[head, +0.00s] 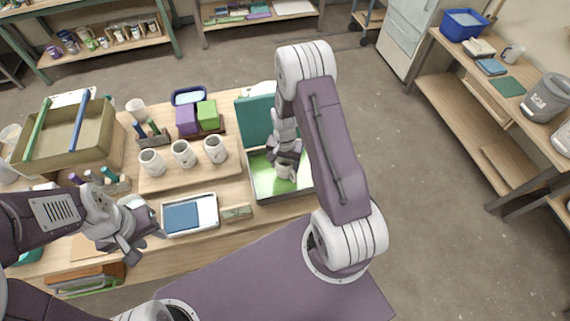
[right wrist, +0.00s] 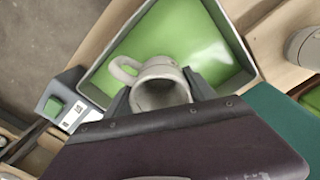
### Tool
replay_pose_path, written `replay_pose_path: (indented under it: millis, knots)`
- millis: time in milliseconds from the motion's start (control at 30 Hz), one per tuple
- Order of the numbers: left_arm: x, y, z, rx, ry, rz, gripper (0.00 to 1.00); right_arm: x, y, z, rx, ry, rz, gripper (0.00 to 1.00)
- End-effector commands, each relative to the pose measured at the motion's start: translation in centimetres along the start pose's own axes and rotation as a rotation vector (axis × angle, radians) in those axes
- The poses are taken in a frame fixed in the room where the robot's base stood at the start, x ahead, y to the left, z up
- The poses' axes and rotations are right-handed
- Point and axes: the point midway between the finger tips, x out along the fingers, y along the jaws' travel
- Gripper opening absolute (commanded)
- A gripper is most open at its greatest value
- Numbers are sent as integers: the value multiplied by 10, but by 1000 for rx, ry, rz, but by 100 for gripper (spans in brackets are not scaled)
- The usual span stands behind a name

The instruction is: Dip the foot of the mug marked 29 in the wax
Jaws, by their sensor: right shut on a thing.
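A pale grey mug (right wrist: 160,88) with its handle to the left is between the fingers of my right gripper (right wrist: 160,95), which is shut on it. In the head view the mug (head: 285,170) is partly hidden by the gripper (head: 285,158). It is over the shallow tray of green wax (head: 266,184), which also shows in the right wrist view (right wrist: 190,35). I cannot tell whether its foot touches the wax, and no number is readable on it. My left gripper (head: 147,244) looks open and empty, left of a white tray with a blue pad.
Three pale mugs (head: 183,153) stand on a wooden board left of the wax tray. The white tray with the blue pad (head: 190,215) and a small block (head: 237,212) lie in front. Purple and green blocks (head: 197,118) and a dark green upright panel (head: 255,121) stand behind.

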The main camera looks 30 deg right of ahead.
Motion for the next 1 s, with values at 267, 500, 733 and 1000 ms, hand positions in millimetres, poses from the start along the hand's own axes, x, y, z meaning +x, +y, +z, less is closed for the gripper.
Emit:
replay_pose_path:
  millis: [267, 500, 733, 1000]
  knots:
    - [-6, 0, -1, 0, 0, 0, 36, -7, 0, 0, 0, 1, -1, 7]
    - [-32, 1, -3, 0, 0, 0, 36, -37, 0, 0, 0, 1, -1, 7]
    - [-55, 1, -6, 0, 0, 0, 36, -66, 0, 0, 0, 1, 0, 7]
    - [-62, 1, -6, 0, 0, 0, 36, -75, 0, 0, 0, 0, 0, 7]
